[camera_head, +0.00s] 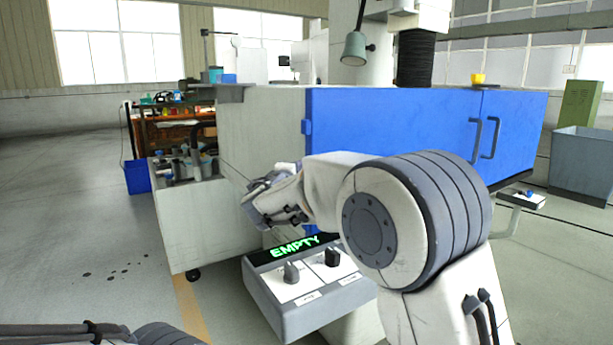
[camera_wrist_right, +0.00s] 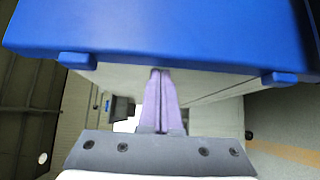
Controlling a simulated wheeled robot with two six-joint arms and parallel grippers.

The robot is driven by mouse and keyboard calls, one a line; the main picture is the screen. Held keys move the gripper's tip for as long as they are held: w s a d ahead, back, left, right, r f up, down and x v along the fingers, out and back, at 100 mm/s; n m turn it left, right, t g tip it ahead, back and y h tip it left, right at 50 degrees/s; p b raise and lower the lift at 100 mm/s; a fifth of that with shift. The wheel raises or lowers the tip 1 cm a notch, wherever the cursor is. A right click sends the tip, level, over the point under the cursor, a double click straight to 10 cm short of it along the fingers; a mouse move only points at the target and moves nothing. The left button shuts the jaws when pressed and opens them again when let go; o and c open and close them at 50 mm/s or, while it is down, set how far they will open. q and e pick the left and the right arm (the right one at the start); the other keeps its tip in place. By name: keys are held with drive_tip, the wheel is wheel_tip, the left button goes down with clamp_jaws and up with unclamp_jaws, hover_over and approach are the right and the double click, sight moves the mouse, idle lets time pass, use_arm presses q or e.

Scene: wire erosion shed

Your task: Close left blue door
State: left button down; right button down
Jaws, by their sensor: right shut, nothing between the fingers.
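The left blue door (camera_head: 390,125) is a wide panel on the front of the white machine. A thin seam separates it from the right blue door (camera_head: 518,130), and the two look about in line; I cannot tell if a small gap remains. Its grey handle (camera_head: 475,135) is upright beside that seam. My right gripper (camera_head: 270,192) is near the left, hinged end of the left door, away from the handle. In the right wrist view, its purple fingers (camera_wrist_right: 159,85) are shut and empty, close to a blue panel (camera_wrist_right: 170,30) with two hinge blocks. My left gripper is out of view.
A control box (camera_head: 310,285) with two black knobs and a green "EMPTY" display stands below my right arm. A grey bin (camera_head: 582,165) is at the far right. A blue bin (camera_head: 138,177) and workbench are at the left. Open floor lies at the left.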

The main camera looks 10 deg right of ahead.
drive_tip(key=shift+d, duration=0.35)
